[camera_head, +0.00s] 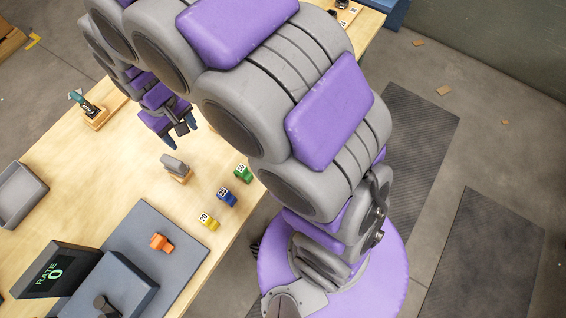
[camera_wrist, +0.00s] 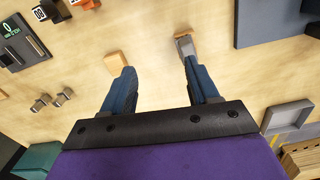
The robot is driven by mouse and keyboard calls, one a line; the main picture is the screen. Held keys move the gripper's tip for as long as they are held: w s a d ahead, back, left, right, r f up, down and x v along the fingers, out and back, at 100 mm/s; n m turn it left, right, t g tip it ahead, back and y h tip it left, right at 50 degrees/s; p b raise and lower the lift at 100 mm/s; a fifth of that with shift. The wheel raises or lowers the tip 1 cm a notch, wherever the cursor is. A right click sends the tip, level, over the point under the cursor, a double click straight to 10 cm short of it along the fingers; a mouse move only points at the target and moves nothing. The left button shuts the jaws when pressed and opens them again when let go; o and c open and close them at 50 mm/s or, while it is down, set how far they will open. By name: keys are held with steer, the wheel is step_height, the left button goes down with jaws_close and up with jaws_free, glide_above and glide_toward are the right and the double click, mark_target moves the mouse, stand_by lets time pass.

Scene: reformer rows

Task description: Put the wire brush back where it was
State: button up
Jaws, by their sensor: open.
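My gripper (camera_head: 180,130) hangs over the wooden table with its blue fingers apart and nothing visible between them; it also shows in the wrist view (camera_wrist: 155,65). A small grey piece on a wooden base (camera_head: 175,165) stands on the table just below my gripper in the head view. In the wrist view a grey piece with a wooden end (camera_wrist: 184,46) is at the tip of the right finger. I cannot tell whether they touch, or whether this is the wire brush. A bare wooden block (camera_wrist: 115,60) lies near the left fingertip.
A teal tool on a wooden stand (camera_head: 95,115) is at the left. Yellow (camera_head: 208,222), blue (camera_head: 227,198) and green (camera_head: 243,173) numbered blocks line the near edge. A grey tray (camera_head: 38,186) and a dark mat (camera_head: 160,275) lie lower left. My arm hides part of the table.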

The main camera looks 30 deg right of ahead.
steer(key=s+d+r+m, duration=0.2)
steer(key=s+d+r, duration=0.4)
steer(key=s+d, duration=0.45)
steer(key=s+d+r+m+g, duration=0.1)
steer(key=s+d+m, duration=0.2)
steer(key=s+d, duration=0.6)
steer(key=s, duration=0.5)
steer(key=shift+r+g, duration=0.25)
steer(key=shift+g, duration=0.05)
steer(key=shift+w+a, duration=0.1)
steer(key=shift+c, duration=0.4)
